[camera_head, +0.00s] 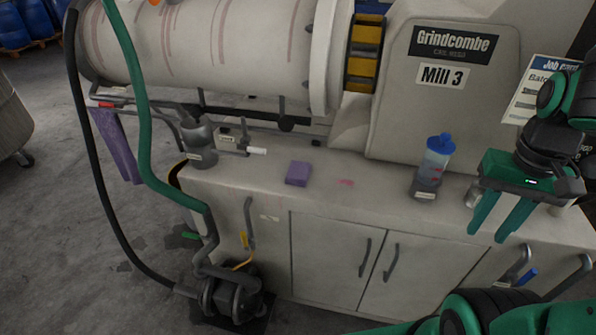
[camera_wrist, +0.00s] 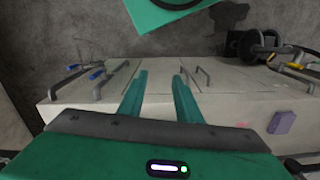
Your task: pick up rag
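A purple cloth (camera_head: 117,145) hangs from a rail under the mill drum at the left in the head view. A smaller flat purple piece (camera_head: 298,173), like a folded rag or pad, lies on the pale cabinet top; it also shows at the right in the wrist view (camera_wrist: 281,122). I cannot tell for certain which is the rag. My gripper (camera_head: 487,236) is at the right, in front of the cabinet's right part and well apart from both purple things. In the wrist view its green fingers (camera_wrist: 160,75) are spread with nothing between them.
A blue-capped bottle (camera_head: 433,165) stands on the cabinet top (camera_head: 250,178) between the flat purple piece and my gripper. A grey can-like fitting (camera_head: 199,145) stands at the left end. A green hose (camera_head: 140,100) and pump (camera_head: 232,295) are at the left. The middle of the top is mostly clear.

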